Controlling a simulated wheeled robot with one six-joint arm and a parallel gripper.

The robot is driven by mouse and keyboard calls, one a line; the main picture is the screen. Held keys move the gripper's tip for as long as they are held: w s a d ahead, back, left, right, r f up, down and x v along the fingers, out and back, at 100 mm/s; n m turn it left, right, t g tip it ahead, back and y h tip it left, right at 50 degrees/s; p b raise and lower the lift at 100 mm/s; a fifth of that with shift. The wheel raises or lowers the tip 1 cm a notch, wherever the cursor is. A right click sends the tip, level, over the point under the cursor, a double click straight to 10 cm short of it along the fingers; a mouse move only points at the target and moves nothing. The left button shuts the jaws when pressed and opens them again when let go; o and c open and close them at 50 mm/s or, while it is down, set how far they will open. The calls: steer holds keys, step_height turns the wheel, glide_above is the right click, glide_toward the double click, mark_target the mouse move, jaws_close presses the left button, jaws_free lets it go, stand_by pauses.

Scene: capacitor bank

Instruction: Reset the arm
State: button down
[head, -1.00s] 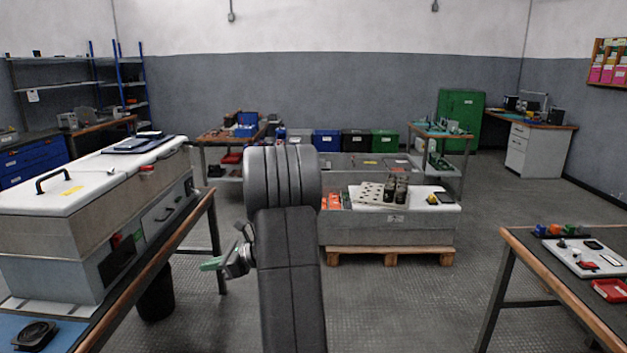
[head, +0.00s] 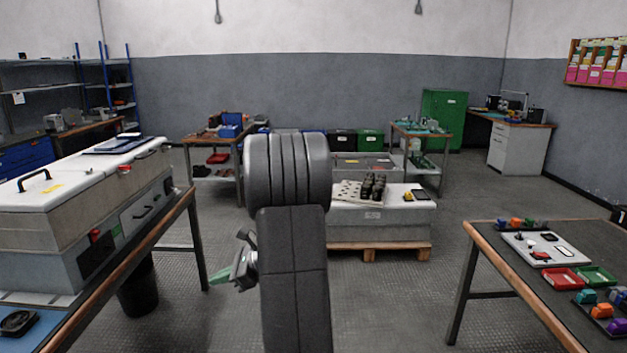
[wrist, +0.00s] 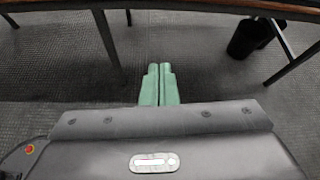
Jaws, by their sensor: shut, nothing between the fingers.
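My gripper (wrist: 160,70) shows in the wrist view with its two green fingers side by side and touching, nothing between them. It is over bare floor, with a table edge beyond it. In the head view my gripper (head: 218,279) shows only in part, sticking out to the left of my arm, low in front of the left bench. My dark arm (head: 290,200) stands in the middle of the head view and hides part of the room behind it.
A bench (head: 165,240) with a large grey and white cabinet (head: 80,215) stands close on the left, a black bin (head: 138,292) beneath it. A table (head: 490,245) with trays stands at right. A grey case on a pallet (head: 375,253) is ahead. Floor between is open.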

steer(key=s+d+r+n+g+h+p, duration=0.1)
steer(key=s+d+r+n+h+p, duration=0.1)
steer(key=s+d, duration=0.7)
steer(key=s+n+h+p, duration=0.1)
steer(key=s+n+h, duration=0.1)
steer(key=shift+s+d+r+n, duration=0.2)
steer(key=shift+s+d+n, duration=0.1)
steer(key=shift+s+n, duration=0.1)
